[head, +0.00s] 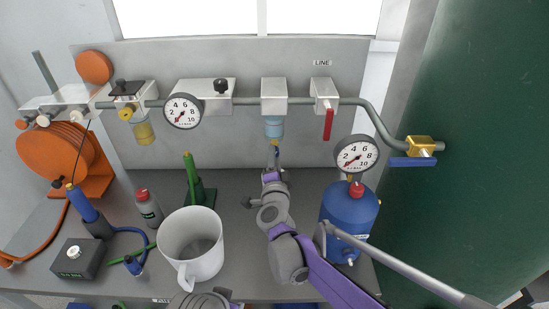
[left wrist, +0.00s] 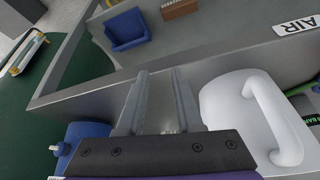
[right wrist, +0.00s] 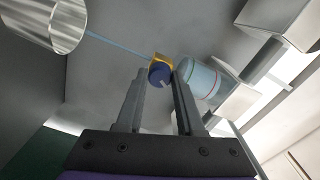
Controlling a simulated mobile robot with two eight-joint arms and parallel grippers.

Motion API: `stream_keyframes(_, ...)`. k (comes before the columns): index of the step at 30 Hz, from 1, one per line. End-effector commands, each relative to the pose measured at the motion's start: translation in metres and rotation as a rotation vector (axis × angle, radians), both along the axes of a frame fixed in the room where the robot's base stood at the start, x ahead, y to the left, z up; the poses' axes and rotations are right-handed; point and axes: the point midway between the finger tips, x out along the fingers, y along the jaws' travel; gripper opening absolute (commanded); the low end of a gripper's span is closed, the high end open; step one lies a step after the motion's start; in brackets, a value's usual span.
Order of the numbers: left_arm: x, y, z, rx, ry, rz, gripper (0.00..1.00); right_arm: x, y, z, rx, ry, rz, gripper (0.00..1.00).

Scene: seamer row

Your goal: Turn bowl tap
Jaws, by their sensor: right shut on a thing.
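A light-blue filter bowl (head: 274,126) hangs under a white block on the air line, and it also shows in the right wrist view (right wrist: 203,78). The bowl tap (right wrist: 161,72), dark blue with a yellow collar, sits between the fingertips of my right gripper (right wrist: 158,76). The right gripper is shut on this tap; in the head view (head: 274,153) it reaches up from below the bowl. A thin light-blue streak runs from the tap in the right wrist view. My left gripper (left wrist: 161,72) is open and empty, beside the white mug (left wrist: 222,100).
The mug (head: 192,243) stands on the grey bench. A blue tank (head: 349,215) with a gauge stands right of my right arm. A red lever (head: 328,124) hangs right of the bowl, a yellow-tinted bowl (head: 143,130) to the left. A green stand (head: 195,185) is behind the mug.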

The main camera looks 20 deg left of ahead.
Motion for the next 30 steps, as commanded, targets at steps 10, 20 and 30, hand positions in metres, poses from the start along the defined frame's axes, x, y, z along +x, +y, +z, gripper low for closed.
stream_keyframes(10, 0.0, 0.0, 0.0, 0.0, 0.0, 0.0, 0.35, 0.0, 0.0, 0.0, -0.001, 0.0, 0.001, 0.56)
stream_keyframes(20, 0.0, 0.0, 0.0, 0.0, 0.0, 0.0, 0.35, 0.0, 0.0, 0.0, -0.001, 0.0, 0.0, 0.67)
stream_keyframes(30, -0.001, 0.0, -0.005, 0.0, 0.002, 0.0, 0.35, -0.046, -0.012, 0.0, 0.0, 0.001, 0.002, 0.67)
